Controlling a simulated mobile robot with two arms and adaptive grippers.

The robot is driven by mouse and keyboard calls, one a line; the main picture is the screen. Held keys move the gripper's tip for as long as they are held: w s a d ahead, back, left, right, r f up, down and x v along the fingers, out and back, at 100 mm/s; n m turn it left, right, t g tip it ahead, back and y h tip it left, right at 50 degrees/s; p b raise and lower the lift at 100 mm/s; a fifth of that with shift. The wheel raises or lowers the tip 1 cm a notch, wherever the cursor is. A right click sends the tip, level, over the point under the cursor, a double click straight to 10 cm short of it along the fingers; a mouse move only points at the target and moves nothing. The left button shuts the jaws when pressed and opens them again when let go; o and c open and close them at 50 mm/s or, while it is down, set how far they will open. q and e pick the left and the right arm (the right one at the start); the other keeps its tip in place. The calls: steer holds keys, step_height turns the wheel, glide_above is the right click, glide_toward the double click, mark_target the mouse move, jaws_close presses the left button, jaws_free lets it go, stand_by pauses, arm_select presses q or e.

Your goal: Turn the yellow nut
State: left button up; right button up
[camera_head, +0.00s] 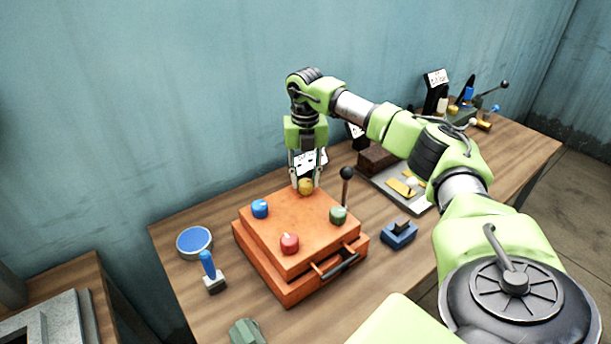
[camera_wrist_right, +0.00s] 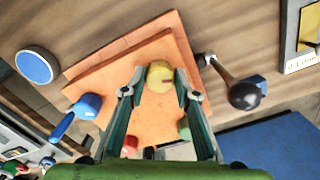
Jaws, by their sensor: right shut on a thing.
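The yellow nut (camera_head: 306,186) sits on the far corner of the orange box (camera_head: 290,271). My right gripper (camera_head: 306,184) points down over it, with a finger on each side. In the right wrist view the yellow nut (camera_wrist_right: 160,76) lies between the two fingertips of the right gripper (camera_wrist_right: 163,84), which is shut on it. A blue knob (camera_head: 260,208), a red knob (camera_head: 289,243) and a green knob (camera_head: 338,214) stand on the other corners of the box top. My left gripper is in neither view.
A black-tipped lever (camera_head: 346,174) rises beside the green knob. A blue round dish (camera_head: 194,241) and a blue-handled tool (camera_head: 210,268) stand left of the box. A small blue block (camera_head: 399,235) and a grey tray (camera_head: 418,205) are to its right. The wall is close behind.

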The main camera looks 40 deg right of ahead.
steer(key=n+p, duration=0.1)
steer(key=n, duration=1.1)
steer(key=shift+a+n, duration=0.15)
steer(key=shift+n, duration=0.25)
steer(key=n, duration=0.8)
steer(key=shift+a+n, duration=0.1)
steer(key=shift+n, duration=0.2)
steer(key=o, duration=1.1)
